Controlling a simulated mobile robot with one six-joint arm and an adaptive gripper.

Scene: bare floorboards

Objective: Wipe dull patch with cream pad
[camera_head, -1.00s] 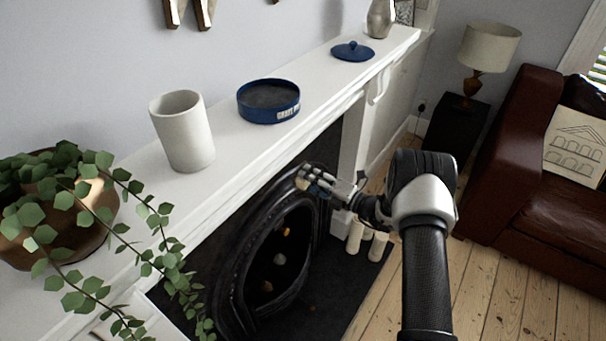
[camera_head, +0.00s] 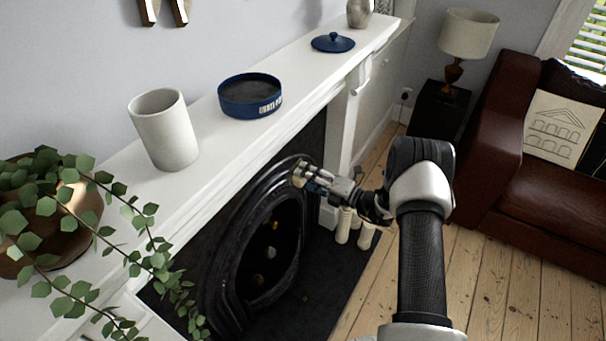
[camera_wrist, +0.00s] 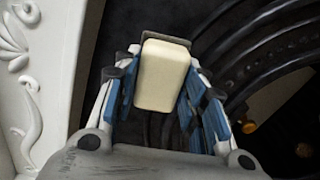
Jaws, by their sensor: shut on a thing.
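My gripper (camera_wrist: 160,95) is shut on the cream pad (camera_wrist: 163,75), a pale rounded block held between its blue-lined fingers in the wrist view. In the head view my gripper (camera_head: 312,179) is by the upper right of the black fireplace arch, with the pad (camera_head: 299,172) small at its tip. I cannot tell whether the pad touches the arch. The black ribbed arch (camera_wrist: 275,50) fills the right of the wrist view. I cannot make out a dull patch in either view.
A white mantelpiece (camera_head: 215,150) runs above, bearing a blue open tin (camera_head: 235,108), a blue lid (camera_head: 333,43), a white vase (camera_head: 165,135) and a trailing plant (camera_head: 60,215). Cream candles (camera_head: 344,226) stand on the dark hearth. A brown sofa (camera_head: 490,150) is at right.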

